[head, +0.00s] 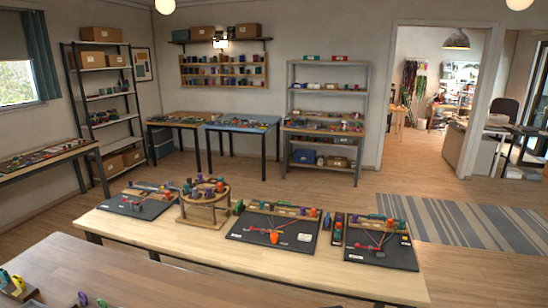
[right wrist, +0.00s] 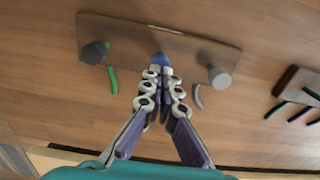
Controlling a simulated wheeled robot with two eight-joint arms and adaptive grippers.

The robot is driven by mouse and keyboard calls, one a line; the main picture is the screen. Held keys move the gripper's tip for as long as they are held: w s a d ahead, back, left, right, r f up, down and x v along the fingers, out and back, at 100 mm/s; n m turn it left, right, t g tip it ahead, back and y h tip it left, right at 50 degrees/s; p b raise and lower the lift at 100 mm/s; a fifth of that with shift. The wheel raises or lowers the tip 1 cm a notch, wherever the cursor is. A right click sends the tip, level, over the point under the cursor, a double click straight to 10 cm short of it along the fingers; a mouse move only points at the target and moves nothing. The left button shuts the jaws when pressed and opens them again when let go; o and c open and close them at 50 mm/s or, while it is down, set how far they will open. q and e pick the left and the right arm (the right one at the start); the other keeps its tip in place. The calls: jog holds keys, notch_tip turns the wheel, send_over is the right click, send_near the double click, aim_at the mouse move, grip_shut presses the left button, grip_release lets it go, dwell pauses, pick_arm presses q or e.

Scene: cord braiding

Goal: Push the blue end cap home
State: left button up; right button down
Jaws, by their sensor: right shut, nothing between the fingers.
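In the right wrist view my right gripper (right wrist: 161,73) is shut with nothing held. Its fingertips meet right at a small blue piece (right wrist: 161,60), which looks like the blue end cap. The fingers cover part of it, and I cannot tell whether they touch it or how far it is seated. The piece is at the near edge of a flat brown board (right wrist: 130,38). My left gripper is in neither view. I cannot make out the blue end cap in the head view.
A dark post (right wrist: 94,52) and a grey post (right wrist: 219,77) flank the blue piece. A green strip (right wrist: 112,80) and a grey strip (right wrist: 197,97) lie nearby. In the head view, a long table (head: 160,240) holds dark boards.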

jog(key=shift+f+b, duration=0.85)
jog(key=shift+f, duration=0.15)
jog(key=shift+r, duration=0.1)
notch_tip(320, 180, up, 8)
jog(key=p, duration=0.6)
dwell(0.3)
jog(key=s+d+r+n+t+b, duration=0.3)
jog(key=s+d+r+t+b, duration=0.1)
jog(key=s+t+b, duration=0.3)
jog(key=s+r+b, duration=0.1)
jog(key=s+b, duration=0.1)
jog(key=s, duration=0.1)
jog(key=shift+s+d+r, duration=0.15)
jog(key=shift+d+r, duration=0.05)
jog(key=shift+d, duration=0.15)
